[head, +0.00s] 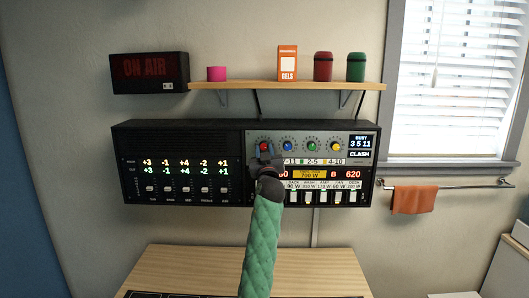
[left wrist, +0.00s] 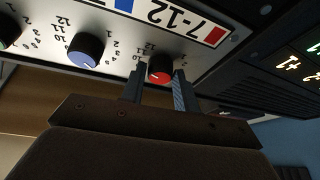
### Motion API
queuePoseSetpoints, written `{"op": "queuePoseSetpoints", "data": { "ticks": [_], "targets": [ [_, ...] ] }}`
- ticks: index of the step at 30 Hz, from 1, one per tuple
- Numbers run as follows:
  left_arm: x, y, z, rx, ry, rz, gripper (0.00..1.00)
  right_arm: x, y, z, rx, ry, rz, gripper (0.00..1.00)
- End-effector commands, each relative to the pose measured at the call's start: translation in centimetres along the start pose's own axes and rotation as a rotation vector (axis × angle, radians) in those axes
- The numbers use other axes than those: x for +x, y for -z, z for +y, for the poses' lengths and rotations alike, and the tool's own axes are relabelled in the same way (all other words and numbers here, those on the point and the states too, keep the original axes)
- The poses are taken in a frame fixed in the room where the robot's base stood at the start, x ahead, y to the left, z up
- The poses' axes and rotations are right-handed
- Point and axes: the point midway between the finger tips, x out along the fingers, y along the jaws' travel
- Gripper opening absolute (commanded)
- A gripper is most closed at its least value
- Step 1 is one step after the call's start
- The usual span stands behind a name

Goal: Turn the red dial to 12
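The red dial (head: 264,146) is the leftmost of a row of coloured dials on the grey panel (head: 368,169). My left gripper (head: 266,158) is at the panel, just below and in front of this dial. In the left wrist view, which is upside down, the red dial (left wrist: 160,68) lies between the two fingers of my left gripper (left wrist: 160,80). The fingers stand close at its sides; I cannot tell whether they touch it. A white mark shows on the dial's face, but the number it points to is unclear. My right gripper is not in view.
Blue (head: 287,146), green (head: 312,146) and yellow (head: 337,146) dials sit to the right. A screen (head: 361,144) reads BUSY 3 5 11, with CLASH below. White sliders (head: 308,198) lie below. A wooden shelf (head: 240,86) hangs above; a wooden desk (head: 200,262) stands below.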

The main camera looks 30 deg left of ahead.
Motion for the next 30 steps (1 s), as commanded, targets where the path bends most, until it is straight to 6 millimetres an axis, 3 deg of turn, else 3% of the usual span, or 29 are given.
{"op": "queuePoseSetpoints", "data": {
  "ticks": [1, 3, 4, 11, 19, 30],
  "targets": [
    [0.0, 0.0, 0.0, 0.0, 0.0, 0.0, 0.21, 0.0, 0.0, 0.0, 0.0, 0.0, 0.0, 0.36],
    [0.0, 0.0, 0.0, 0.0, 0.0, 0.0, 0.07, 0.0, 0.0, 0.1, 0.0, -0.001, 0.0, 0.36],
    [0.0, 0.0, 0.0, 0.0, 0.0, 0.0, 0.06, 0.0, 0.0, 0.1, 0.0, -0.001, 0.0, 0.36],
    [0.0, 0.0, -0.2, 0.051, -0.021, 0.003, 0.06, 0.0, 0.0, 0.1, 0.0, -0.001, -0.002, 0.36],
    [0.1, 0.1, -0.4, 0.248, -0.104, 0.016, 0.06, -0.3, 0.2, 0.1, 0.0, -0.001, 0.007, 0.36],
    [0.1, 0.1, -0.5, 0.394, -0.166, 0.026, 0.06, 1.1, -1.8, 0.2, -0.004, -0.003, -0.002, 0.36]
  ]
}}
